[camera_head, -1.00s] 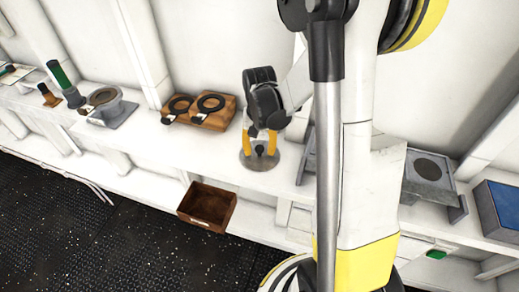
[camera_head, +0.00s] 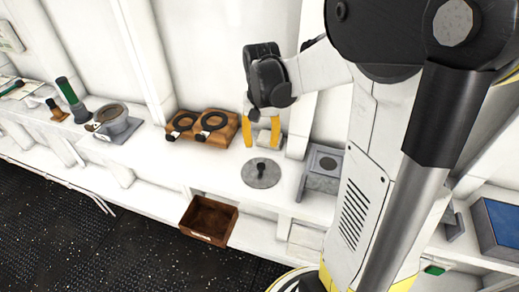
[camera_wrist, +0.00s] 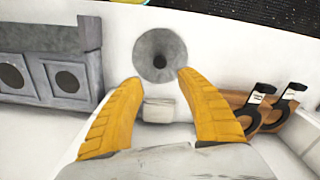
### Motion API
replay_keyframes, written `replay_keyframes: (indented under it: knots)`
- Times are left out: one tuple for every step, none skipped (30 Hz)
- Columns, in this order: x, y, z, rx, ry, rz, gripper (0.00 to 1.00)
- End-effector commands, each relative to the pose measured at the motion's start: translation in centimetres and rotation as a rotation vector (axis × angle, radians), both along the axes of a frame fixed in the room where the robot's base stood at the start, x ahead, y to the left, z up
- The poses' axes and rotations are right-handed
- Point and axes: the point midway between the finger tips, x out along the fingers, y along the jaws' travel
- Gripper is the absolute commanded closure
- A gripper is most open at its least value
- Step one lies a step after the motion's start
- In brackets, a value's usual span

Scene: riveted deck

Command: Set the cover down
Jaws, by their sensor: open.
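The cover (camera_head: 261,173) is a flat grey disc with a dark knob in its middle. It lies flat on the white counter, near the front edge. In the wrist view the cover (camera_wrist: 160,54) shows beyond the fingertips, with its dark knob at the centre. My gripper (camera_head: 262,146) has yellow fingers, is open and empty, and stands above and behind the cover, apart from it.
A wooden block (camera_head: 204,128) with two black rings lies left of the cover. A grey box-like fixture (camera_head: 321,170) stands to the right. A brown open drawer (camera_head: 208,220) juts out below the counter. A grey pot (camera_head: 112,118) and a green-topped cylinder (camera_head: 68,92) stand farther left.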

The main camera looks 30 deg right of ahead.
Motion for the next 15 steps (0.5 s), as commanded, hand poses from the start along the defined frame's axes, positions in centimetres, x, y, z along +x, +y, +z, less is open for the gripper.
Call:
replay_keyframes:
  knots:
    - [-0.1,0.2,0.5,-0.002,-0.006,0.007,0.56]
    - [-0.2,0.5,0.8,-0.004,-0.013,0.015,0.56]
    - [-0.5,1.0,1.3,-0.008,-0.028,0.031,0.56]
    - [-0.7,1.4,1.8,-0.013,-0.044,0.047,0.56]
    - [-1.0,2.0,2.4,-0.02,-0.063,0.067,0.56]
    - [-1.5,2.9,3.2,-0.028,-0.093,0.098,0.56]
    - [-2.0,3.6,3.8,-0.037,-0.12,0.125,0.56]
    - [-2.5,4.4,4.4,-0.046,-0.149,0.155,0.56]
    - [-3.2,5.5,5.3,-0.058,-0.19,0.196,0.56]
    - [-3.8,6.3,5.8,-0.068,-0.222,0.229,0.56]
    - [-4.3,7.1,6.3,-0.078,-0.254,0.261,0.56]
    - [-5.1,8.1,6.9,-0.09,-0.297,0.302,0.56]
    - [-5.7,8.8,7.2,-0.1,-0.329,0.333,0.56]
    - [-6.3,9.5,7.6,-0.11,-0.359,0.362,0.56]
    - [-7.0,10.3,7.9,-0.121,-0.398,0.399,0.56]
